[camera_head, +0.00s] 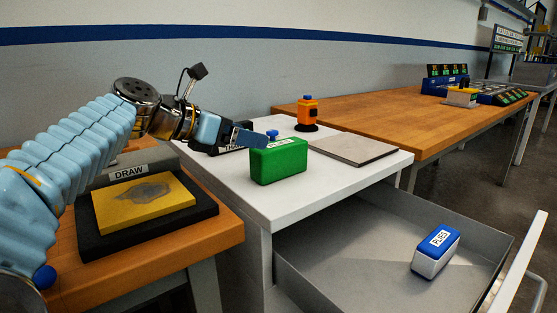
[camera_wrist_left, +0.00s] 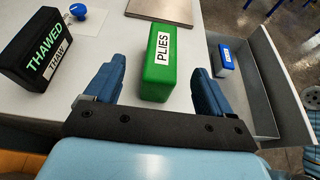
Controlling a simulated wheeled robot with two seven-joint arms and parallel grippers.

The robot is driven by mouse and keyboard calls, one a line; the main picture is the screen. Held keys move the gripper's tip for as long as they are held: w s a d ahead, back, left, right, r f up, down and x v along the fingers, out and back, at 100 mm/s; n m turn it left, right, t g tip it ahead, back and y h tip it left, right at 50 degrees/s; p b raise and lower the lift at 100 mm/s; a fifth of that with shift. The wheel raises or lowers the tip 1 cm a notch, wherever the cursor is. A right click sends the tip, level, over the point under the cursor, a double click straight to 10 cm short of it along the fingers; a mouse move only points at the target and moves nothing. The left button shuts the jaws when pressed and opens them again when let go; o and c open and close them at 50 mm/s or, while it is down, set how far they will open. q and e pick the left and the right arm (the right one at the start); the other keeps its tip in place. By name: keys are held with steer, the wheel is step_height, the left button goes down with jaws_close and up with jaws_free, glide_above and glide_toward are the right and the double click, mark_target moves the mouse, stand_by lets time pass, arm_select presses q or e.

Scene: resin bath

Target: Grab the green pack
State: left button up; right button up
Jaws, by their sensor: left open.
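The green pack (camera_head: 279,163) stands on the white table top (camera_head: 335,182) in the head view. In the left wrist view the green pack (camera_wrist_left: 159,66) bears a white label reading "PLIES". My left gripper (camera_head: 250,138) is at the pack's left end in the head view. In the left wrist view my left gripper (camera_wrist_left: 163,84) is open, with a blue finger on each side of the pack's near end and visible gaps on both sides. My right gripper is not in view.
A black "THAWED" block (camera_wrist_left: 40,48) is left of my fingers. An open drawer (camera_head: 350,245) holds a blue and white pack (camera_head: 436,251). A flat grey plate (camera_head: 353,149) and an orange device (camera_head: 307,112) stand behind. A "DRAW" board (camera_head: 103,215) lies left.

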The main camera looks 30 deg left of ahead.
mark_target(277, 144)
arm_select(q)
steer(key=x, duration=0.7)
steer(key=shift+w+d+f, duration=0.1)
steer(key=shift+d+f, duration=0.15)
steer(key=shift+d, duration=0.05)
steer(key=shift+c, duration=0.2)
steer(key=c, duration=1.2)
